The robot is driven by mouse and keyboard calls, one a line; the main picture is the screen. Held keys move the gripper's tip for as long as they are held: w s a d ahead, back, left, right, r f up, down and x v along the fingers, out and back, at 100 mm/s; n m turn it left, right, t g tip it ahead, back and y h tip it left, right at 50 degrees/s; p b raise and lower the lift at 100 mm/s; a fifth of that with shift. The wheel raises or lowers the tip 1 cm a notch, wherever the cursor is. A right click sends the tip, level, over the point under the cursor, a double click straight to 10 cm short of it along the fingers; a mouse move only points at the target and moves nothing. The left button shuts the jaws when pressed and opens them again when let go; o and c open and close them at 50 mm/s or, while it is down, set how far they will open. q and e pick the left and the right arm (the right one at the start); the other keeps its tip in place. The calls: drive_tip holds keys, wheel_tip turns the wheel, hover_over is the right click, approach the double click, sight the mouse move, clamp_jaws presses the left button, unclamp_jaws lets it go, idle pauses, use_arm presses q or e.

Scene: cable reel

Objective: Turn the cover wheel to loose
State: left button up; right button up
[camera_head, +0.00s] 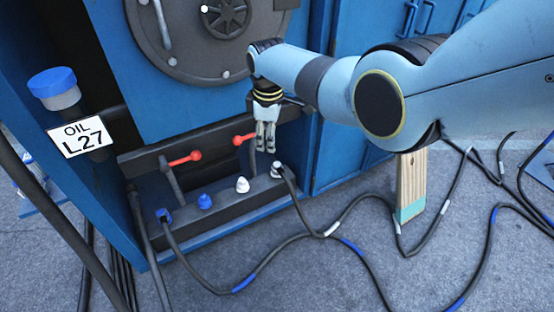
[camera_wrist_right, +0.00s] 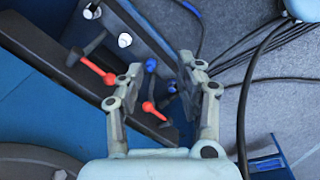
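The round grey cover (camera_head: 180,45) is at the top of the head view on the blue cabinet front, cut off by the top edge. A dark spoked wheel (camera_head: 227,16) sits on it, with a light-tipped lever to its left. My right gripper (camera_head: 266,146) points down, below and right of the cover, in front of the sill and apart from the wheel. In the right wrist view its two fingers (camera_wrist_right: 160,68) are spread with nothing held between them. A curved grey edge, probably the cover (camera_wrist_right: 35,160), shows at lower left there. My left gripper is not in view.
Two red-handled levers (camera_head: 185,159) and a row of blue and white plugs (camera_head: 243,185) lie below the cover. A blue-capped pipe with an OIL L27 sign (camera_head: 80,136) stands at left. Cables (camera_head: 330,232) cross the grey floor. A wooden post (camera_head: 411,185) is under my right arm.

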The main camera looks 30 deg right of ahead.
drive_tip(key=shift+m, duration=0.4)
drive_tip(key=s+f, duration=0.1)
drive_tip(key=f, duration=0.1)
drive_tip(key=s+f, duration=0.2)
drive_tip(key=shift+s+d+f, duration=0.2)
drive_tip(key=shift+f, duration=0.15)
drive_tip(key=shift+o, duration=0.5)
